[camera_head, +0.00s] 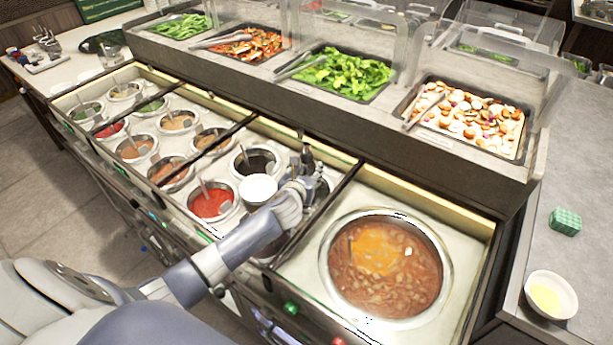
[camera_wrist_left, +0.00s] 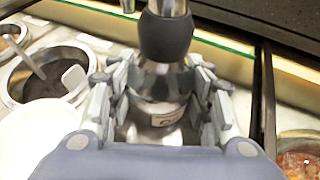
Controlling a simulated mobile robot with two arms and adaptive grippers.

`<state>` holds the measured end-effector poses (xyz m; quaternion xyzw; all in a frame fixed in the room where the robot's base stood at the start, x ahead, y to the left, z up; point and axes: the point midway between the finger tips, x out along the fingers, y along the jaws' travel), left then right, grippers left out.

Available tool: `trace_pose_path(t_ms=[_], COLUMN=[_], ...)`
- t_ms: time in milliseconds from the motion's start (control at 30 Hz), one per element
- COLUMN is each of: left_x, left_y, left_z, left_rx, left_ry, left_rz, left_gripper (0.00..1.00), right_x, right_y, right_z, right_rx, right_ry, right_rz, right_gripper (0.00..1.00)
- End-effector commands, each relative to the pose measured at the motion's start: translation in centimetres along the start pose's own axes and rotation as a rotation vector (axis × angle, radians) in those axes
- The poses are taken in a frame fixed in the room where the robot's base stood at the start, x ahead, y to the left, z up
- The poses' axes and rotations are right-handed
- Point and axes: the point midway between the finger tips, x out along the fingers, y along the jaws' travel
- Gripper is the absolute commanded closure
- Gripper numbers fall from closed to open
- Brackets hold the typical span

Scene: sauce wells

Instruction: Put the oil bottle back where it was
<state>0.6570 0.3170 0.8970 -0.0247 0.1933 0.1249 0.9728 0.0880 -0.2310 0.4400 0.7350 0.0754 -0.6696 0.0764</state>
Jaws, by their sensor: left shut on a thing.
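The oil bottle (camera_head: 307,157) is metallic with a dark collar; its top stands above my left gripper (camera_head: 302,182) in the head view. In the left wrist view the bottle (camera_wrist_left: 165,38) is upright, its silver body and part of a label between the fingers. My left gripper (camera_wrist_left: 160,112) is shut on the bottle's body from both sides. The gripper is over the right end of the sauce-well counter, beside a rimmed well (camera_head: 322,188). The bottle's base is hidden, so I cannot tell whether it rests on anything. My right gripper is not in view.
A white round dish (camera_head: 258,188) is just left of the gripper. A well of dark sauce (camera_head: 257,160) and one of red sauce (camera_head: 211,203) are near. A large soup pot (camera_head: 385,265) is to the right. The raised salad shelf with clear guards stands behind.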

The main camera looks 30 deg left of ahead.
Motion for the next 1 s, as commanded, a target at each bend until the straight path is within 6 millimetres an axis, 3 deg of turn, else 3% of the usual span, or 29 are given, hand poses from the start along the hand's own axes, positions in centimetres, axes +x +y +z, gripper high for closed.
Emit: trace_pose_path(t_ms=[100,500,533,600,1000], left_x=[0.5,0.8,0.8,0.7,0.6], left_y=[-0.1,0.0,0.0,0.0,0.0], left_z=[-1.2,-1.7,-1.8,-1.7,-1.4], left_rx=[-0.001,0.001,0.001,0.000,0.000], left_ry=[-0.001,-0.002,-0.001,-0.001,-0.001], left_rz=[0.000,-0.001,-0.001,-0.001,-0.001], left_gripper=[0.99,0.99,0.51,0.35,0.33], right_x=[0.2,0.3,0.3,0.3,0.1], right_y=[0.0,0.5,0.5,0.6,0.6], right_z=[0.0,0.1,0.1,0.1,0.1], right_rx=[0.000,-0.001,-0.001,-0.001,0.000], right_ry=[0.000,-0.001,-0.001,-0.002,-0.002], right_rz=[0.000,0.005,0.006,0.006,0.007], right_gripper=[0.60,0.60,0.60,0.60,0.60])
